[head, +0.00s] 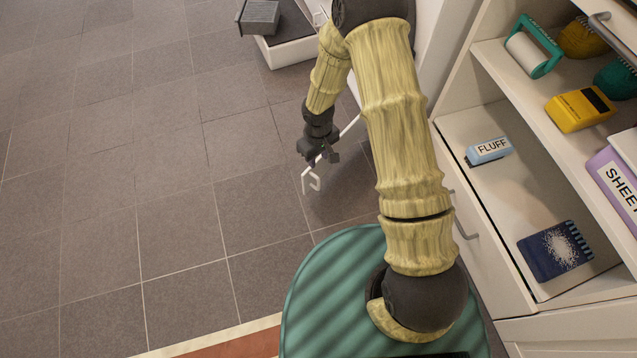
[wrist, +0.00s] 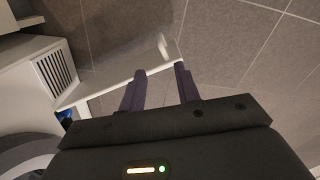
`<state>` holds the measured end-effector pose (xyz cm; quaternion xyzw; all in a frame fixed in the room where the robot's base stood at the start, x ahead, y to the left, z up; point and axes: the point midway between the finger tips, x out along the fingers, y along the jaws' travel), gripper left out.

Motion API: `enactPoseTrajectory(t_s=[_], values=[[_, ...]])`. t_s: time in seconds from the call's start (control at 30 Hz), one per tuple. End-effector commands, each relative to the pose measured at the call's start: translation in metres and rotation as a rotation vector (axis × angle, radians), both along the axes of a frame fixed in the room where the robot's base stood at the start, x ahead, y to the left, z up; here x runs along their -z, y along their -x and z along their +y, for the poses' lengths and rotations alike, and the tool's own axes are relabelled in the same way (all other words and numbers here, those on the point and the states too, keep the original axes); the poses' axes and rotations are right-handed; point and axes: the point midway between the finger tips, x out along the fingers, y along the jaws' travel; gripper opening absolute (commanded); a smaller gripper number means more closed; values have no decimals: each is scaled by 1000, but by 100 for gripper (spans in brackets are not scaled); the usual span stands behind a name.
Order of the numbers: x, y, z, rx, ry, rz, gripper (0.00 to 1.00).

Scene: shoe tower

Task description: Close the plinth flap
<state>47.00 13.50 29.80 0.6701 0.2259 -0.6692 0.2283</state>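The plinth flap (wrist: 105,88) is a white panel standing out from the white plinth unit (wrist: 22,82) in the wrist view. A white loop handle (wrist: 163,45) sits near its free end. In the head view the flap shows as a thin white strip with its handle (head: 312,181) over the floor, partly hidden by my arm. My gripper (head: 321,156) is right at the flap's free end. In the wrist view my gripper (wrist: 160,70) has its two dark fingers apart, overlapping the flap's outer part. I cannot tell whether they touch it. Nothing is held between them.
A dark vent grille (wrist: 56,75) is in the unit beside the flap. A white cabinet (head: 484,235) with drawers and shelves of small goods stands at the right. A grey box (head: 259,17) rests at the top. The tiled floor (head: 110,170) at the left is clear.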

Motion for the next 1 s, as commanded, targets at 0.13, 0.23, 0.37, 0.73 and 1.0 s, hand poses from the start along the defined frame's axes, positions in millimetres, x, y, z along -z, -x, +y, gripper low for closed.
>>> enactPoseTrajectory(t_s=[0.13, 0.23, 0.37, 0.73, 1.0], values=[[23, 1, 0, -2, 0, 2, 32], [41, 1, 0, -1, 0, 2, 32], [65, 0, 0, -2, 1, 2, 32], [128, 0, 0, -2, 0, 1, 32], [164, 0, -1, -1, 1, 1, 32]])
